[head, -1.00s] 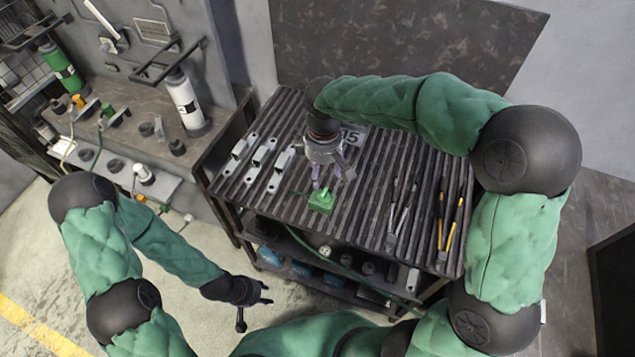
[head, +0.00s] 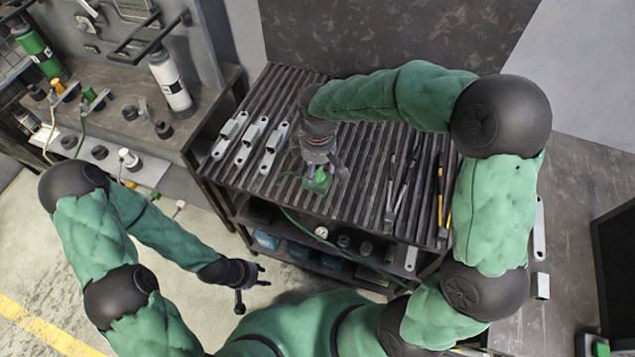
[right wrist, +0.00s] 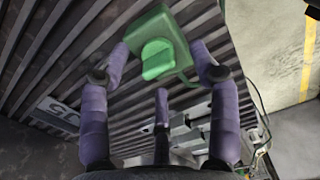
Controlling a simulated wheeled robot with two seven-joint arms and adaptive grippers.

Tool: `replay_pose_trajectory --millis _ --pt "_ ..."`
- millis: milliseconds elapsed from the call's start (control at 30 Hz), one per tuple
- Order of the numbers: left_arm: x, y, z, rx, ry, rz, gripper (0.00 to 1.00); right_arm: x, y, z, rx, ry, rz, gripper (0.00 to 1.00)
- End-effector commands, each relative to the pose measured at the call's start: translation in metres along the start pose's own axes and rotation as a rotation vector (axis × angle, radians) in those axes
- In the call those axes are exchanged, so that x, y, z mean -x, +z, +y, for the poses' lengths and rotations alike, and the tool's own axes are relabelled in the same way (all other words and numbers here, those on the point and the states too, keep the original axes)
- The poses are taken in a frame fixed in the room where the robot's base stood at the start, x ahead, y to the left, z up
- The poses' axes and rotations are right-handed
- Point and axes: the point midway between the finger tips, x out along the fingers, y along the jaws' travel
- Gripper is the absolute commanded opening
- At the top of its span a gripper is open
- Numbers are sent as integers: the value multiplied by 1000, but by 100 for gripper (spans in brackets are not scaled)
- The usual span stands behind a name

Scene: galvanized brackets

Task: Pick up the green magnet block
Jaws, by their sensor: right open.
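The green magnet block (head: 317,186) sits on the slatted table top (head: 352,212) near its front edge. In the right wrist view the block (right wrist: 158,48) is a green square base with a rounded knob on top, and a thin green cord runs from it. My right gripper (head: 322,172) is over the block, pointing down. In the right wrist view its purple fingers (right wrist: 160,75) are spread, with the block between and just beyond the tips; I cannot tell whether they touch it. My left gripper (head: 262,275) hangs empty and open over the floor, left of the table.
Several galvanized brackets (head: 250,142) lie left of the block. Dark and yellow-handled tools (head: 441,195) lie to the right. A side bench with a white bottle (head: 170,80) stands at the left. A lower shelf (head: 330,260) holds small items.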

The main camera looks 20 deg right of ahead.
Motion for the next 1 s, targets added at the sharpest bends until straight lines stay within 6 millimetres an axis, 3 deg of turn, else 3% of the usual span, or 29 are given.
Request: replay_pose_trajectory --millis 100,333,500,567,1000 --pt "-6 0 -2 0 0 0 40 -14 0 0 0 -1 0 62" --pt "-4 0 -2 0 0 0 40 -14 -1 0 0 0 1 62" --pt "-4 0 -2 0 0 0 40 -14 -1 0 0 0 1 14" --pt "-4 0 -2 0 0 0 40 -14 -1 0 0 0 1 0" --pt "0 0 0 0 0 0 40 -4 -1 1 -1 3 4 0"
